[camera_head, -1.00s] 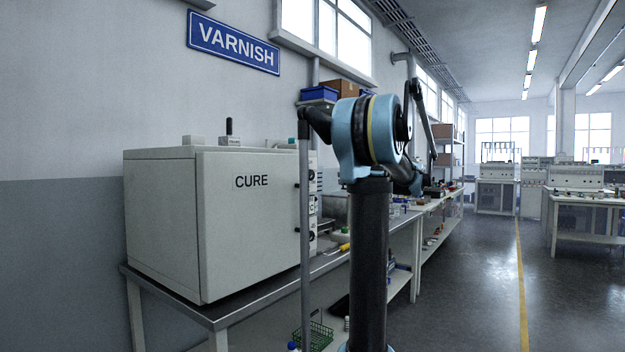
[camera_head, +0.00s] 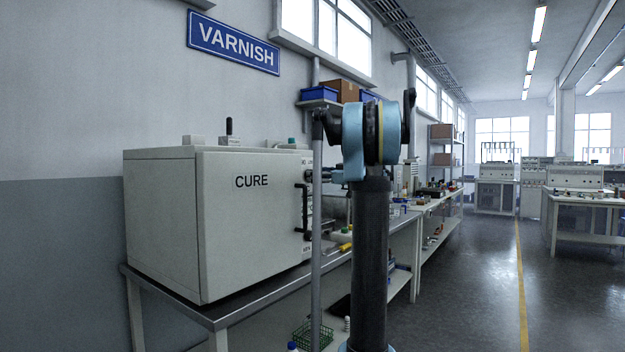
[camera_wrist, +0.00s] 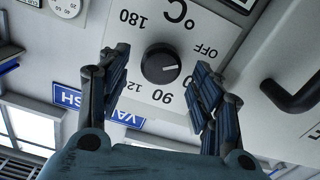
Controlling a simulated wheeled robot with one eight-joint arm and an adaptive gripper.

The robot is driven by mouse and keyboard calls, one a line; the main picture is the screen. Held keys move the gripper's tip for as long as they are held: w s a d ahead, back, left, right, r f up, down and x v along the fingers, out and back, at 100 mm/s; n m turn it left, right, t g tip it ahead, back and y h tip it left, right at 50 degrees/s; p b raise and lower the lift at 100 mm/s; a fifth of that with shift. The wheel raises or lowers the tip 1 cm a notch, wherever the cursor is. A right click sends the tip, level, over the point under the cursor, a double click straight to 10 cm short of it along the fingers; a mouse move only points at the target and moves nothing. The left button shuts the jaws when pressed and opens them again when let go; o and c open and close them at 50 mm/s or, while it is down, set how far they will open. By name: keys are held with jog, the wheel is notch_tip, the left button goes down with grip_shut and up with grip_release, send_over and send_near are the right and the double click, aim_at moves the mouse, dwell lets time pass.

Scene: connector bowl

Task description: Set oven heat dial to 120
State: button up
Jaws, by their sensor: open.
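The oven heat dial (camera_wrist: 160,63) is a round black knob on a pale panel in the wrist view, which shows the scene upside down. Its light pointer mark points right, between OFF and the number at the lower right. 180 is at the upper left and 120 at the lower left, partly covered by a finger. My gripper (camera_wrist: 161,66) is open, with one finger on each side of the dial; contact cannot be told. In the head view the white oven marked CURE (camera_head: 248,225) stands on the bench, and its dial is hidden.
A black door handle (camera_wrist: 292,98) sits right of the dial in the wrist view. Another white dial (camera_wrist: 66,6) shows at the upper left. The bench (camera_head: 240,306) carries tools and containers beyond the oven. The floor at right is open.

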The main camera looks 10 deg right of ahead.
jog(key=shift+x, duration=1.3)
jog(key=c, duration=1.1)
jog(key=shift+o, duration=0.2)
